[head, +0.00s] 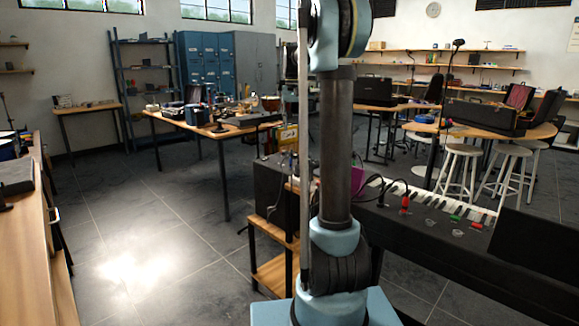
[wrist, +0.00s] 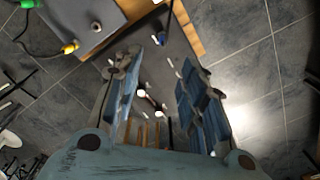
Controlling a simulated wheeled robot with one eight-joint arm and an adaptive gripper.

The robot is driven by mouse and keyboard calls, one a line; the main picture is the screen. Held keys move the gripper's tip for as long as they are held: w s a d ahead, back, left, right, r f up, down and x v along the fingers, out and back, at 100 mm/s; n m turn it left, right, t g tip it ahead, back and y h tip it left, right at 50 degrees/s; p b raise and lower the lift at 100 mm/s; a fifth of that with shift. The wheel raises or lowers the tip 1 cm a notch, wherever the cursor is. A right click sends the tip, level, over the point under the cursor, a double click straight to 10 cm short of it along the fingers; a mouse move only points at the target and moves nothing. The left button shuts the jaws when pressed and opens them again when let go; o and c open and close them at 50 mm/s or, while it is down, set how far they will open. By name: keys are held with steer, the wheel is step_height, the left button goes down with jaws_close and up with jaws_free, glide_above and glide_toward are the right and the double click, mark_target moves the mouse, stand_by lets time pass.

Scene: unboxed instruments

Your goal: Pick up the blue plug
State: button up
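A small blue piece (wrist: 158,39), which looks like the blue plug, shows at the top middle of the wrist view, on or by a dark surface. It is too small to make out its shape. My gripper (wrist: 159,65) is open, with its two blue-padded fingers spread on either side and nothing clearly held between them. The blue piece lies beyond the fingertips, apart from them. In the head view my arm stands upright in the middle; I cannot make out the gripper or a blue plug there.
A yellow plug (wrist: 69,48) and a green plug (wrist: 29,4) with cables show at the upper left of the wrist view. In the head view a keyboard (head: 489,248) with small red and green pieces stands right of my arm. Floor (head: 150,235) is clear at left.

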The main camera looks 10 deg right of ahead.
glide_toward(291, 160)
steer(key=f, duration=0.5)
steer(key=shift+w+d+f, duration=0.2)
steer(key=shift+w+f, duration=0.05)
steer(key=shift+w+a+f, duration=0.1)
steer(key=shift+w+f, duration=0.05)
steer(key=shift+f, duration=2.5)
jaws_close()
